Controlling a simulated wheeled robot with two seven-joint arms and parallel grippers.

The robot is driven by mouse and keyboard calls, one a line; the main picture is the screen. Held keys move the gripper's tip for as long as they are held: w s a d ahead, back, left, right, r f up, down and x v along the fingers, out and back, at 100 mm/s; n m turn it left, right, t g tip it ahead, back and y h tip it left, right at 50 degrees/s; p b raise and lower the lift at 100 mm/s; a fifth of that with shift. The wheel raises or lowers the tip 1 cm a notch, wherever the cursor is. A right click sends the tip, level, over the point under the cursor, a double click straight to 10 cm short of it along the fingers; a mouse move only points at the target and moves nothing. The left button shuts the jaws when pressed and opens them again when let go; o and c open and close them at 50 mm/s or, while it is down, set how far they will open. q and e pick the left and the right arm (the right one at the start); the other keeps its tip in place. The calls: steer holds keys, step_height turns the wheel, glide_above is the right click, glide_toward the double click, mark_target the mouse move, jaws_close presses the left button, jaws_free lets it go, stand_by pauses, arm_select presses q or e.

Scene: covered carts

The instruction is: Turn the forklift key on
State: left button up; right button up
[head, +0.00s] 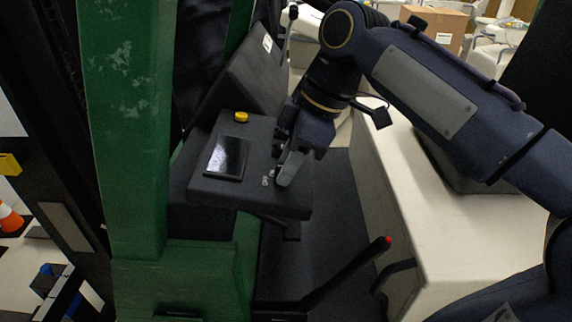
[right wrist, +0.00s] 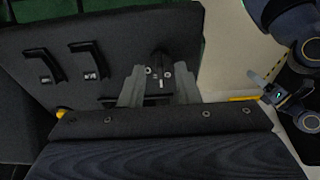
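The forklift console (head: 206,189) is a dark panel with a black screen. My right gripper (head: 285,182) points down at its right edge, beside small white marks. In the right wrist view, my right gripper (right wrist: 158,92) has two grey fingers spread apart. A small dark key (right wrist: 160,62) stands on the panel between them, with white marks around its base. The fingers stand on either side of the key with gaps visible; I see no grip on it. An arm at the right of the wrist view, apparently my left, ends in a gripper (right wrist: 268,88) whose opening is unclear.
A yellow button (head: 241,117) sits on the console's far part. Two dark levers (right wrist: 88,60) stand on the panel left of the key. A green post (head: 125,130) rises at left. A red-tipped lever (head: 350,270) is below, and a pale body panel (head: 430,225) lies right.

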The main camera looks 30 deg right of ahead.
steer(key=shift+a+f, duration=0.1)
steer(key=shift+f, duration=0.2)
jaws_close()
steer(key=shift+m, duration=0.5)
steer(key=m+t+p, duration=0.1)
steer(key=m+p, duration=0.1)
steer(key=m, duration=0.2)
steer(key=shift+r+m+h, duration=0.1)
steer(key=shift+m+h, duration=0.2)
steer(key=shift+m, duration=0.1)
steer(key=m+p, duration=0.1)
steer(key=m, duration=0.2)
steer(key=shift+a+h, duration=0.1)
steer(key=shift+h, duration=0.2)
steer(key=shift+m+h+p, duration=0.3)
steer(key=shift+m+p, duration=0.5)
steer(key=shift+m, duration=0.9)
